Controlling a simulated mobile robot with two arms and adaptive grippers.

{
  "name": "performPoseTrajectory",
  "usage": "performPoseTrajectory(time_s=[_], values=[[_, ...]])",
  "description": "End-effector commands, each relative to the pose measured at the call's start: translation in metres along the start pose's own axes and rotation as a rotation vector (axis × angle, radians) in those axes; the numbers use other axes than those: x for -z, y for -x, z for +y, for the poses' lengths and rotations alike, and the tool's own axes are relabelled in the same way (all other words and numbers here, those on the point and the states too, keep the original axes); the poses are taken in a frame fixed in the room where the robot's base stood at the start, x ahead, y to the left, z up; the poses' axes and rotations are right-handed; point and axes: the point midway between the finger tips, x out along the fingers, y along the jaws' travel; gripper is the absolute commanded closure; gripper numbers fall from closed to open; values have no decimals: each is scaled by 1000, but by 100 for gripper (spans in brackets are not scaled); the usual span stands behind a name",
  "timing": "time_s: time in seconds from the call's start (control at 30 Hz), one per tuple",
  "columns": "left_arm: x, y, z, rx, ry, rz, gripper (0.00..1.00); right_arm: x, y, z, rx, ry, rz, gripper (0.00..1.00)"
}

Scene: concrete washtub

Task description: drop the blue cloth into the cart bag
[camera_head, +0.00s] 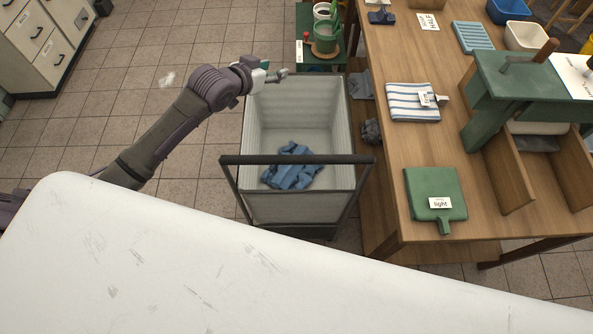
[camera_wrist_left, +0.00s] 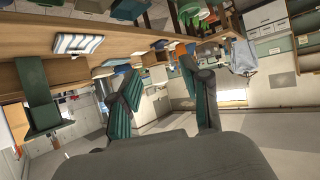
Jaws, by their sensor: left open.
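The blue cloth (camera_head: 292,168) lies crumpled on the bottom of the cart bag (camera_head: 300,207), toward its near end in the head view. The bag is pale, deep and open at the top, with a dark handle bar (camera_head: 297,159) across its near side. My left gripper (camera_head: 284,74) is above the far left rim of the bag, apart from the cloth. In the left wrist view its two green-padded fingers (camera_wrist_left: 165,95) stand wide apart with nothing between them. My right gripper is in neither view.
A wooden table (camera_head: 400,160) stands right of the cart with a striped towel (camera_head: 410,102), a green paddle (camera_head: 434,192) labelled "light" and a green stand (camera_head: 515,85). Tiled floor (camera_head: 140,105) left of the cart is mostly clear.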

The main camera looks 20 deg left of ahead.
Motion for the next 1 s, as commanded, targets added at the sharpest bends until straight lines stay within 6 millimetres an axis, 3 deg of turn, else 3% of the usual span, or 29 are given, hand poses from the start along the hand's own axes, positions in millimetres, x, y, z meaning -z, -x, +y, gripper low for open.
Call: performPoseTrajectory(time_s=[0.1,0.3,0.87,1.0], values=[[0,22,0,0,-1,0,53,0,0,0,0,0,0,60],[0,44,0,0,0,1,53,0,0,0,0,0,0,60],[0,47,0,-1,0,1,53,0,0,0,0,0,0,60],[-20,51,16,-8,0,-42,53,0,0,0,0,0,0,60]])
